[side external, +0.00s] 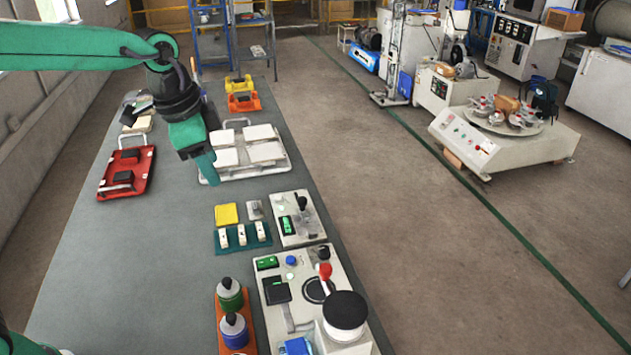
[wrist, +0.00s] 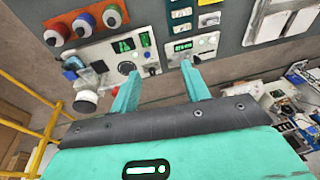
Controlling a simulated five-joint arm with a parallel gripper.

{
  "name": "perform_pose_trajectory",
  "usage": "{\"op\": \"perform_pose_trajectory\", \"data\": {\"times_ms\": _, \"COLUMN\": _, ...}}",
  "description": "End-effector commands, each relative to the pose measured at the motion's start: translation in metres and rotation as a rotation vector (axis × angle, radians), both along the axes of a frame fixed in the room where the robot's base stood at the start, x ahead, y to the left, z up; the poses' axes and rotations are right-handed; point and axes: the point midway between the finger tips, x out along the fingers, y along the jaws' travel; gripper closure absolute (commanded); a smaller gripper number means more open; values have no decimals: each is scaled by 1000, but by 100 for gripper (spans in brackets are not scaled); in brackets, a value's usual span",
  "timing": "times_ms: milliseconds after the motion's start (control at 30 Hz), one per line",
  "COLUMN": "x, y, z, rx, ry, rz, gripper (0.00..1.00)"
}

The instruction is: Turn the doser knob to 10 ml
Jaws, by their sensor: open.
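A small white unit (side external: 311,226) with a green display and a black knob (side external: 301,204) stands at the table's right edge. In the wrist view its green display (wrist: 183,46) and knob (wrist: 196,59) show just beyond the right fingertip. A larger white unit (side external: 338,268) beside it also has a green display, a black knob (side external: 324,252) and a red-topped lever (side external: 325,271). No label or knob setting is readable, so I cannot tell which unit is the doser. My gripper (side external: 209,176) is open and empty, left of the small unit, over the white-tile tray's left edge; it also shows in the wrist view (wrist: 160,80).
A tray of white tiles (side external: 206,176) lies behind the small unit. A red tray (side external: 142,158) is at far left. The table's left front is clear.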

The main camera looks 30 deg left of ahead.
Motion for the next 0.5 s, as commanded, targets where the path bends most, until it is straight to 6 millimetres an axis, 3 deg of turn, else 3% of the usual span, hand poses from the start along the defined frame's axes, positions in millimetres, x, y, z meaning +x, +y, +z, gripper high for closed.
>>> {"op": "perform_pose_trajectory", "data": {"times_ms": 500, "x": 83, "y": -78, "z": -61, "rx": 90, "ry": 116, "rz": -419, "gripper": 54}}
